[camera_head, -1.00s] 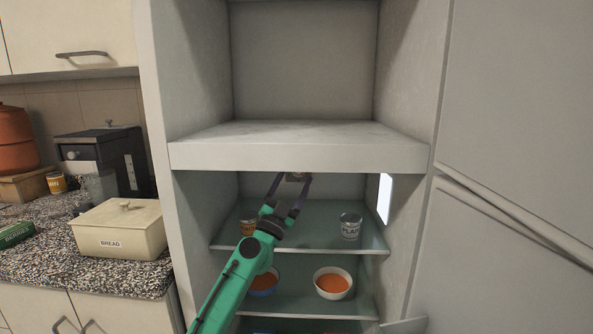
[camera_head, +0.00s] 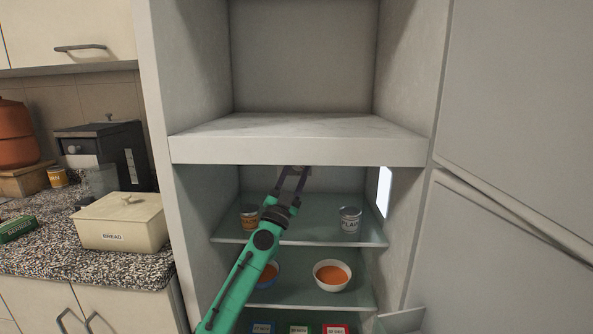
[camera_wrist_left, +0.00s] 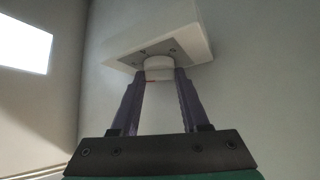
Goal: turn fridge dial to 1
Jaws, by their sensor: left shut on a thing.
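The fridge dial (camera_wrist_left: 159,68) is a small round white knob under a white housing (camera_wrist_left: 165,35) in the left wrist view. My left gripper (camera_wrist_left: 160,78) has its two dark fingers on either side of the dial, shut on it. In the head view my left gripper (camera_head: 295,172) reaches up under the divider, and the dial is mostly hidden there by the divider and fingers. The number that the dial points to cannot be read. My right gripper is not in view.
The open fridge has glass shelves. The upper shelf (camera_head: 310,232) holds two cans, one on the right (camera_head: 349,220) and one on the left (camera_head: 249,217). Bowls, including one (camera_head: 332,275), stand below. The thick divider (camera_head: 300,150) is close above my gripper. A lit panel (camera_head: 384,192) is on the right wall.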

